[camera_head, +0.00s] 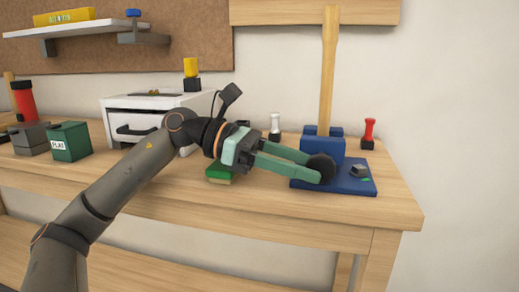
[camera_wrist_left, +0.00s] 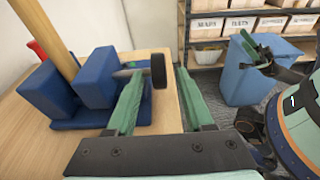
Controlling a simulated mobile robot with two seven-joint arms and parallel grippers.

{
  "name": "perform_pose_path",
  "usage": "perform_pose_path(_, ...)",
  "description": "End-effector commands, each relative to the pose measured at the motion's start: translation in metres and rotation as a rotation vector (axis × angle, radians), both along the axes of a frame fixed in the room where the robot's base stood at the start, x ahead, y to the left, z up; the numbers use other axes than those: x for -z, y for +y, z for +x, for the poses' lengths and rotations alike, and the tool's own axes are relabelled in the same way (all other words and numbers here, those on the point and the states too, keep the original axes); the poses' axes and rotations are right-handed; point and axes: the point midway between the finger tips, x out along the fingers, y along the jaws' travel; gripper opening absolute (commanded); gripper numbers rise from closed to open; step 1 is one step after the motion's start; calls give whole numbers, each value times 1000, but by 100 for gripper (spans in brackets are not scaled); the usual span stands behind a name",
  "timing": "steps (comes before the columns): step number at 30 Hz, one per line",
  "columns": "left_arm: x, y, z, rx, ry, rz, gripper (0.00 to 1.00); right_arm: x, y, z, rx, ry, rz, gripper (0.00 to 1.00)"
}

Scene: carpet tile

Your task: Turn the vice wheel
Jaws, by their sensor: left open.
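The blue vice (camera_head: 323,146) stands on a blue base plate at the right end of the workbench, with an upright wooden bar (camera_head: 328,70) between its jaws. Its dark round wheel (camera_head: 321,166) faces my left gripper (camera_head: 314,166). In the left wrist view the wheel (camera_wrist_left: 158,71) shows between the two green fingertips of the open left gripper (camera_wrist_left: 158,75), with a visible gap on the right side. I cannot tell whether the left finger touches it. My right gripper (camera_wrist_left: 252,48) seems to show small in the left wrist view, its opening unclear.
A green block (camera_head: 219,172) lies under my left gripper. A white drawer box (camera_head: 115,104), a green tin (camera_head: 69,141) and a red-topped item (camera_head: 369,130) stand on the bench. In the wrist view, a blue bin (camera_wrist_left: 240,85) stands before shelves (camera_wrist_left: 200,76).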

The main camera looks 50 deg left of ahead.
Motion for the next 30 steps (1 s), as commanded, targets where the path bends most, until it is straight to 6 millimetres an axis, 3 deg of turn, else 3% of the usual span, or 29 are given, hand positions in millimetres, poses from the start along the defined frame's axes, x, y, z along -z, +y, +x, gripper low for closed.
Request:
perform_pose_path(18,-25,87,-52,-6,1,-4,52,-13,-2,0,-1,-2,18,52)
perform_pose_path(30,-26,96,-59,-4,1,-2,52,-14,-2,0,-2,-5,19,52)
